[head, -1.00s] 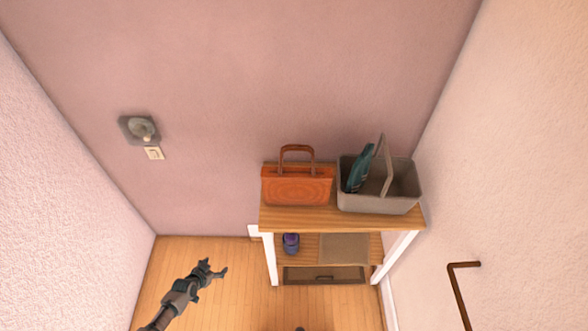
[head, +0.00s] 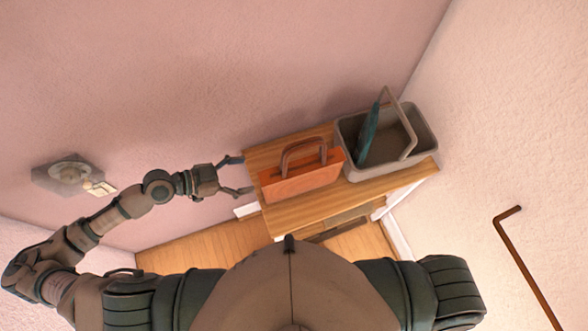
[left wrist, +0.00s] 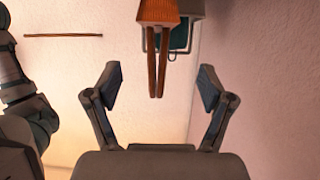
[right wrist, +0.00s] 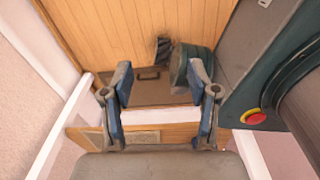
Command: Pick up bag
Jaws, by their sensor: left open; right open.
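The bag (head: 302,180) is orange with a brown looped handle. It stands on the wooden top of a shelf table (head: 380,187) against the pink wall. My left gripper (head: 244,175) is open, just left of the bag at the table's left end, apart from it. In the left wrist view the bag (left wrist: 157,12) is straight ahead at the top, its handle hanging into the gap between the spread fingers. My right gripper (right wrist: 160,70) is open and empty in the right wrist view, over the lower part of the table and floor; it is out of the head view.
A grey basket (head: 426,150) with a raised handle and a teal item (head: 367,135) inside stands right of the bag. A wall fixture (head: 68,174) is at the left. A brown rail (head: 525,260) is on the right wall. Wooden floor (head: 205,247) shows left of the table.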

